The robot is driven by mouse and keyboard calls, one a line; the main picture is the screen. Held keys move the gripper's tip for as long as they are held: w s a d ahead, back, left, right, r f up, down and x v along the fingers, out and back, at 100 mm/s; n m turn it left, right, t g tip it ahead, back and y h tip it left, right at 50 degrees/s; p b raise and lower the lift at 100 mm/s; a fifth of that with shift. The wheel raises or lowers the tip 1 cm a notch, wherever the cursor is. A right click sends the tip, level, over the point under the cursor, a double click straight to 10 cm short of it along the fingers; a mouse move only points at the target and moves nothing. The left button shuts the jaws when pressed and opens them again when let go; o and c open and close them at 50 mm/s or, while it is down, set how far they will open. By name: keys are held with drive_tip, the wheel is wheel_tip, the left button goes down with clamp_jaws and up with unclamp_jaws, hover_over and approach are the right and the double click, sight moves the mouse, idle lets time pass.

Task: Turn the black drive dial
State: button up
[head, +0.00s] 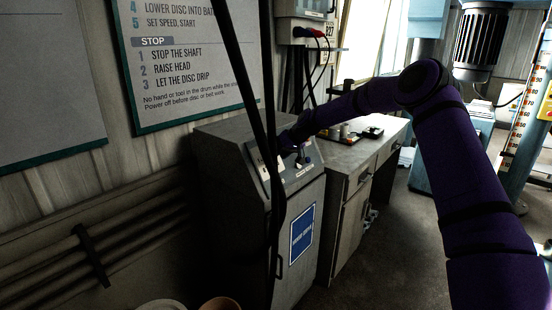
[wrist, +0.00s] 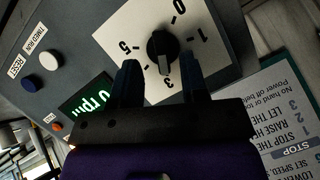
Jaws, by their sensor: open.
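The black dial (wrist: 162,45) sits on a white scale plate (wrist: 112,38) marked 0, 1, 3 and 5 in the wrist view. A pale mark on the dial points toward the 3. My gripper (wrist: 159,62) is open, with one fingertip on each side of the dial's lower part; I cannot tell whether they touch it. A green display (wrist: 88,103) beside the plate reads 0 rpm. In the head view my gripper (head: 292,146) is at the sloped top of the grey console (head: 232,170); the dial cannot be made out there.
A white button (wrist: 48,60), a dark blue button (wrist: 33,82) and a small orange one (wrist: 57,127) lie on the same panel. Black cables (head: 277,215) hang in front of the console. A workbench (head: 350,152) stands right beside it. An instruction board (head: 180,60) hangs behind.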

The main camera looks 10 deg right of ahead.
drive_tip(key=v, duration=0.7)
drive_tip(key=shift+s+d+r, duration=0.15)
drive_tip(key=shift+s+r, duration=0.05)
drive_tip(key=shift+r, duration=0.1)
drive_tip(key=s+a+r+h, duration=0.1)
drive_tip(key=s+r+h, duration=0.1)
drive_tip(key=s+r, duration=0.55)
drive_tip(key=s+a+r+h, duration=0.15)
drive_tip(key=s+r, duration=0.25)
drive_tip(key=s, duration=0.7)
drive_tip(key=s+a+r+h, duration=0.2)
drive_tip(key=s+r, duration=0.3)
drive_tip(key=s, duration=0.4)
drive_tip(key=s+d+m, duration=0.1)
drive_tip(key=s+d, duration=0.2)
drive_tip(key=s, duration=1.2)
drive_tip(key=s+d+m, duration=0.2)
drive_tip(key=s, duration=1.3)
drive_tip(key=shift+d+h, duration=0.35)
drive_tip(key=shift+s+f, duration=0.1)
